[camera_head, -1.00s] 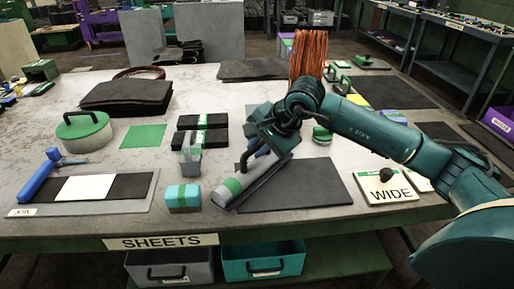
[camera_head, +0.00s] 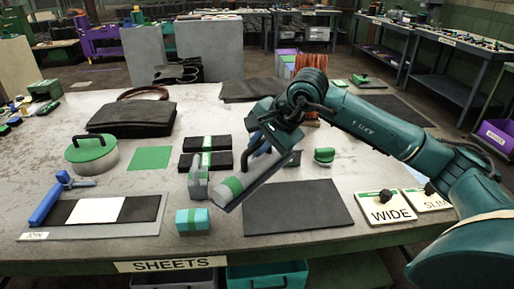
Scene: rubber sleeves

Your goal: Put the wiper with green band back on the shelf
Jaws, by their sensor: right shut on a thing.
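A long grey wiper (camera_head: 245,178) with a green band near its lower-left end is in my right gripper. My right gripper (camera_head: 264,138) is shut on its dark looped handle. The wiper is tilted in the picture and appears held above the table, left of and partly over the black sheet (camera_head: 300,207). The jaws partly hide the handle. My left gripper is not in view. Blue-grey shelving units (camera_head: 445,62) with items on them stand at the back right; I cannot tell which shelf is the wiper's.
A grey upright tool (camera_head: 197,184) and a teal block with a green band (camera_head: 193,221) stand close left of the wiper. Cards marked WIDE (camera_head: 388,213) and SLIM lie at the right. Bins (camera_head: 266,275) sit under the table. A green-topped round tool (camera_head: 91,154) stands at left.

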